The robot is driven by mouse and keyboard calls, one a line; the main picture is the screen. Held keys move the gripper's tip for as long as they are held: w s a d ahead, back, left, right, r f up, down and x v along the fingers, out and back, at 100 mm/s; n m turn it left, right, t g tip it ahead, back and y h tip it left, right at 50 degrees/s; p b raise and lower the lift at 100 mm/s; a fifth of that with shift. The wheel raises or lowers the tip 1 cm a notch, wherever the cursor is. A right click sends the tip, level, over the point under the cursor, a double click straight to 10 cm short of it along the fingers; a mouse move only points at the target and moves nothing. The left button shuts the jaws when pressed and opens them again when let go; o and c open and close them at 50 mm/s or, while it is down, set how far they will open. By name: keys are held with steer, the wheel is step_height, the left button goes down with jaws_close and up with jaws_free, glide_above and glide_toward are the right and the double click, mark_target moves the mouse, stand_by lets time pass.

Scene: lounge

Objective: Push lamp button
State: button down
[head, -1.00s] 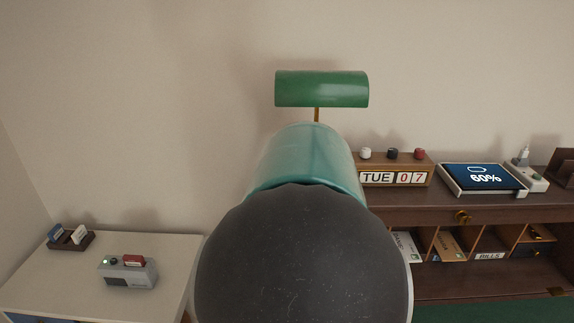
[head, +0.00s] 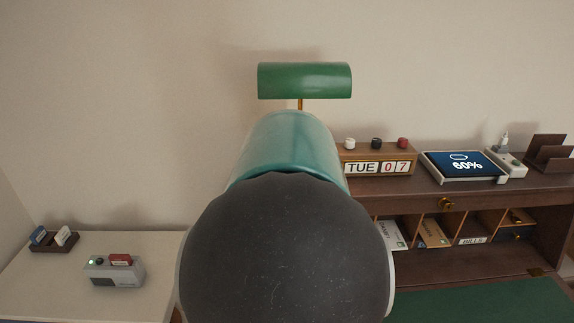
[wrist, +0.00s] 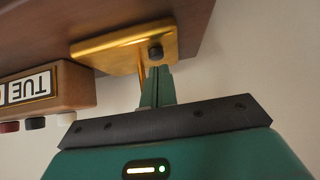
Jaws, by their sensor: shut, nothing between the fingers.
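The lamp's green shade (head: 304,80) and thin brass stem show above my arm in the head view, which hides the lamp's base there. In the wrist view, where the scene appears upside down, the square brass base (wrist: 112,48) sits on the dark wood shelf. A round black button (wrist: 155,53) is on this base, near its edge. My gripper (wrist: 156,70) is shut and empty, its fingertips just short of the button in the picture. I cannot tell whether they touch it. My gripper is hidden in the head view.
A wooden calendar (head: 379,161) with several knobs stands beside the lamp. Farther right are a tablet (head: 463,166) and a brown letter holder (head: 550,153). A pale table (head: 130,245) at left holds a grey device (head: 114,272). The wall is behind the lamp.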

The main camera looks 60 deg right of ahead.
step_height(320, 180, up, 3)
steer(key=shift+a+f, duration=0.1)
steer(key=v, duration=1)
steer(key=shift+s+f, duration=0.1)
steer(key=shift+s, duration=0.05)
